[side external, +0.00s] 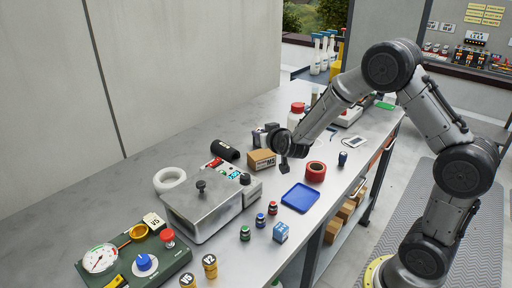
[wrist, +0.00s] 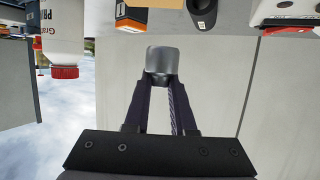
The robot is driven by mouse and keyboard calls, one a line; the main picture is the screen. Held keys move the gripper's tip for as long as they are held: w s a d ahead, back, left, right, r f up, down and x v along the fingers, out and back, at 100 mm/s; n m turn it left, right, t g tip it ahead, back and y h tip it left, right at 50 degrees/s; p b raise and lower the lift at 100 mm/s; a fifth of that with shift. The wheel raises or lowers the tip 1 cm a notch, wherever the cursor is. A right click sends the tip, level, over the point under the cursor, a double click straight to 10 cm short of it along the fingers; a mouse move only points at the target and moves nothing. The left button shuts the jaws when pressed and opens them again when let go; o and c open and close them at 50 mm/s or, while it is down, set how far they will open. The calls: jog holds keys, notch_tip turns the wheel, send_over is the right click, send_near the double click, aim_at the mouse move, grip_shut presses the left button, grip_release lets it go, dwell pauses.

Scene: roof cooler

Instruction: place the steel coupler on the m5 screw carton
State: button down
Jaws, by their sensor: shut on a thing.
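My gripper (wrist: 161,88) is shut on the steel coupler (wrist: 162,60), a short grey metal cylinder held between the two fingertips in the wrist view. In the side external view my gripper (side external: 284,166) hangs just right of the m5 screw carton (side external: 262,162), a small brown box marked M5 on the bench. The coupler cannot be made out clearly there. It is not resting on the carton's top. An orange-and-dark box at the top edge of the wrist view may be the carton; I cannot tell.
A blue tray (side external: 301,198) and red tape roll (side external: 316,172) lie in front of the gripper. A black roll (side external: 225,151) and grey metal unit (side external: 211,205) stand left of the carton. A red-capped bottle (side external: 297,115) is behind. Bare bench lies along the wall.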

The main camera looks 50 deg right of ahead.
jog(key=w+f, duration=0.3)
jog(key=shift+d+f, duration=0.25)
jog(key=shift+d, duration=0.15)
jog(key=shift+s+f, duration=0.1)
jog(key=shift+f, duration=1.25)
jog(key=shift+f, duration=0.2)
jog(key=c, duration=0.8)
grip_release()
jog(key=shift+o, duration=0.2)
jog(key=shift+r, duration=0.1)
